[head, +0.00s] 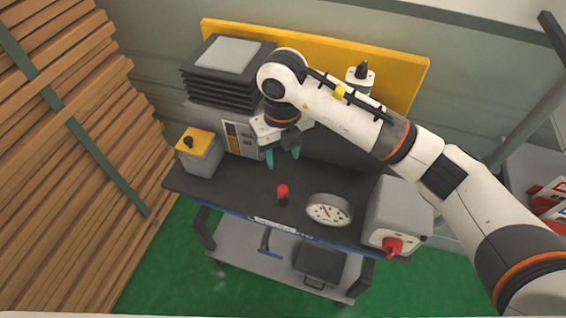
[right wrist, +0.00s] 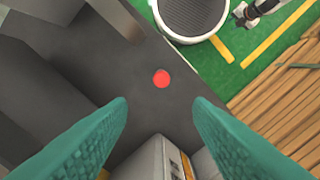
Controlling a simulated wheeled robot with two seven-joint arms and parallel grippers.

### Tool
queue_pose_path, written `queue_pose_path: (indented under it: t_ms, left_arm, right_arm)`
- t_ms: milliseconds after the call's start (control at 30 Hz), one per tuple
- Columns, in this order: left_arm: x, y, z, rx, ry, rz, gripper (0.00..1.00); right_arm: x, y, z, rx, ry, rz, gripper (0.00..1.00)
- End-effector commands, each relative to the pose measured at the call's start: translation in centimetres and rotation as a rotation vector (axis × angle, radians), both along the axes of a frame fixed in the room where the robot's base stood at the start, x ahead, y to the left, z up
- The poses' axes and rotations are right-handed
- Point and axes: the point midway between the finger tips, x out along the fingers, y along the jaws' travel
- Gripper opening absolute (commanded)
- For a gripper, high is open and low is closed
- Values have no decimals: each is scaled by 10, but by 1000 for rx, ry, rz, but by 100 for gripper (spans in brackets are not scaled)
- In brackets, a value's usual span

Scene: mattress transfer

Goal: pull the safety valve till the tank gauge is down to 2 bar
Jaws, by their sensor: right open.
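A small red-capped knob on a dark stem (head: 282,190), apparently the safety valve, stands upright on the dark bench top (head: 240,188). Its red cap shows in the right wrist view (right wrist: 161,78), beyond the fingertips and roughly centred between them. The round white gauge (head: 329,209) sits to its right; its needle is too small to read. My right gripper (head: 283,157) points down with its teal fingers apart and empty, above and behind the red knob. The fingers also show in the right wrist view (right wrist: 160,108). My left gripper is not in view.
A grey box with a red rotary knob (head: 390,246) stands at the bench's right end. A yellow-topped box (head: 198,143) and a finned machine (head: 215,75) stand at the left and back. A lower shelf holds a dark case (head: 320,264). Stacked planks (head: 60,150) stand left.

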Motion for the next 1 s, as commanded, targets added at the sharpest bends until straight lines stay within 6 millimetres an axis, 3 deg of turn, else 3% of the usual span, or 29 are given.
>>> queue_pose_path:
  t_ms: [133,300,433,567,700,833,1000]
  left_arm:
    - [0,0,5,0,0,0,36]
    - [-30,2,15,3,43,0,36]
    - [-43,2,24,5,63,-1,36]
    - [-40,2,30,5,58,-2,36]
    - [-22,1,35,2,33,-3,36]
    - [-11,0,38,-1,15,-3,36]
    - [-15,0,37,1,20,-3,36]
  right_arm:
    - [0,-1,-9,-7,3,-3,46]
    - [-1,-1,-38,-7,7,-4,46]
    - [-2,-1,-65,-7,7,-3,46]
    - [-2,-1,-89,-5,5,-2,46]
    - [-2,-1,-107,-4,3,-2,46]
    - [-1,-1,-117,-4,1,0,46]
    - [-1,0,-120,-3,0,0,46]
